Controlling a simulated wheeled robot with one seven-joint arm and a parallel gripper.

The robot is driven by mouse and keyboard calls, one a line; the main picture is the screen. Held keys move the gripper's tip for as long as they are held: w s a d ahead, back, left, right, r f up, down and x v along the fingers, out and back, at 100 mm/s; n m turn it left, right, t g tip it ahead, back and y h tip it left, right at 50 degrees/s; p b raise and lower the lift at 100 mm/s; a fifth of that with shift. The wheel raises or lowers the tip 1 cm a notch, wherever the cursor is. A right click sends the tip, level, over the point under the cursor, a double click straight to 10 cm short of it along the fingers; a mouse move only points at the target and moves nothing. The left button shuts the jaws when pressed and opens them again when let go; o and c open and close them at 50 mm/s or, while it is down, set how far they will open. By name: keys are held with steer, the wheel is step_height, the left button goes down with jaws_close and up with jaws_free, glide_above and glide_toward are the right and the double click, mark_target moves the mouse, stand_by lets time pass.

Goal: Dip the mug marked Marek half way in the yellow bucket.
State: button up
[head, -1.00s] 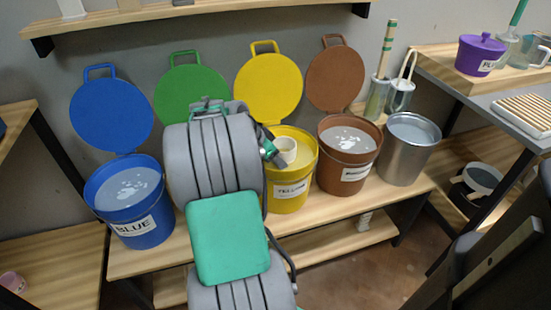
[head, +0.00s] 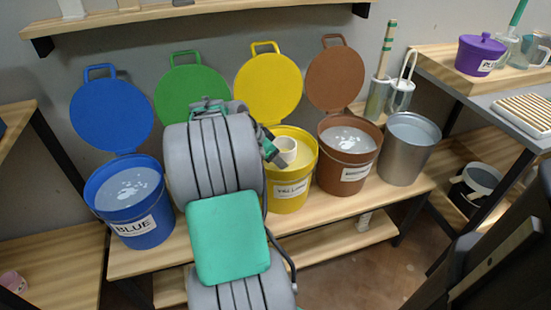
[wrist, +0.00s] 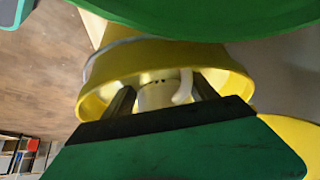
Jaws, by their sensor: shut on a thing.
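The yellow bucket (head: 292,190) stands on the wooden bench with its yellow lid (head: 268,88) raised behind it. A white mug (head: 285,149) is inside the bucket's mouth. How deep it sits in the glaze is hard to tell. My gripper (wrist: 160,97) is shut on the mug, with a finger on each side of it in the wrist view. The mug (wrist: 157,97) shows its handle there and small dark marks too blurred to read. In the head view my arm hides most of the green bucket and my gripper shows only in part.
The blue bucket (head: 135,220) is at left, and the brown bucket (head: 348,165) and a metal bucket (head: 405,160) are at right, all open. Their raised lids, such as the green lid (head: 185,90), stand close behind. A long-handled tool (head: 386,60) stands behind the brown bucket.

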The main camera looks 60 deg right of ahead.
step_height(320, 180, up, 7)
steer(key=p, duration=0.5)
steer(key=shift+r, duration=0.15)
stand_by(2.1)
step_height(320, 180, up, 6)
steer(key=p, duration=0.5)
glide_above(275, 167)
steer(key=shift+w+d+f+b, duration=0.1)
steer(key=shift+d+f+b, duration=0.1)
steer(key=shift+d+b, duration=0.15)
